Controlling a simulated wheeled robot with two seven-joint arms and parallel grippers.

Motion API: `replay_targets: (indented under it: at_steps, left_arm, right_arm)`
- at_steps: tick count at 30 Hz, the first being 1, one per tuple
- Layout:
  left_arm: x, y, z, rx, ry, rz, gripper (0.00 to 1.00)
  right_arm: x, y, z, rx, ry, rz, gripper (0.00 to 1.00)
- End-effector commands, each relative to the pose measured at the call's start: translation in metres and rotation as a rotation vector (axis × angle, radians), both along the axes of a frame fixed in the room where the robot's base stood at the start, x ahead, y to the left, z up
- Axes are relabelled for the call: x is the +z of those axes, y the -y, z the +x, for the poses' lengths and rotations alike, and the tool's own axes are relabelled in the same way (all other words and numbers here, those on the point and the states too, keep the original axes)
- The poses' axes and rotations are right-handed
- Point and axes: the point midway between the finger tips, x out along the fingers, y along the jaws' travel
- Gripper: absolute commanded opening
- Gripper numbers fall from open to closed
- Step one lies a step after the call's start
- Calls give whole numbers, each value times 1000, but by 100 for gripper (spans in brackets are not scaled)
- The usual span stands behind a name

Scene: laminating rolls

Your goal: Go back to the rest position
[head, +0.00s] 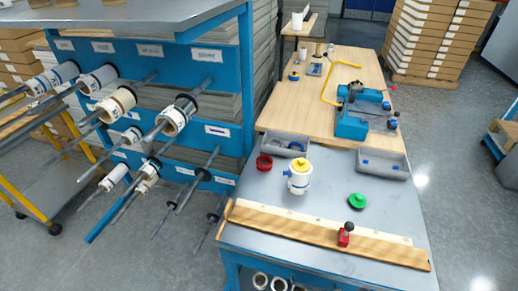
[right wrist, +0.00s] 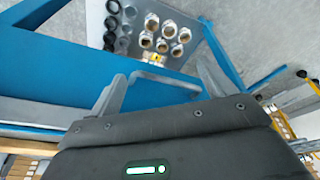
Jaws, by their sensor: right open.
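My right gripper (right wrist: 160,84) shows in the right wrist view with its two grey fingers spread apart. Neither arm shows in the head view, and my left gripper is in no view.
A blue rack (head: 222,110) with rods and rolls sticking out stands at the left. A red ring (head: 264,163), a green disc (head: 357,200) and grey bins (head: 384,165) are on the worktable. A wooden strip (head: 300,228) lies along its front.

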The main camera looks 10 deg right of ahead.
Motion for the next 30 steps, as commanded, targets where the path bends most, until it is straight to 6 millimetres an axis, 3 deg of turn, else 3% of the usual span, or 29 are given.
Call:
replay_targets:
  at_steps: [5,8,12,15,18,24,30]
  left_arm:
    - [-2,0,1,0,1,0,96]
    - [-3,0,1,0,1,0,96]
    - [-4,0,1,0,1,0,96]
    - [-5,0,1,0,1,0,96]
    - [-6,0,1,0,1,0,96]
    - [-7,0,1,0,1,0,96]
    - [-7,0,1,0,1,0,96]
  right_arm:
    - [-76,0,-2,7,-35,-6,82]
    - [-131,1,-12,12,-59,-8,82]
    - [-211,4,-44,19,-96,-11,82]
    - [-259,10,-77,24,-121,-14,82]
    - [-294,16,-112,30,-143,-17,82]
    - [-331,26,-169,38,-172,-20,82]
    - [-339,32,-192,42,-181,-22,82]
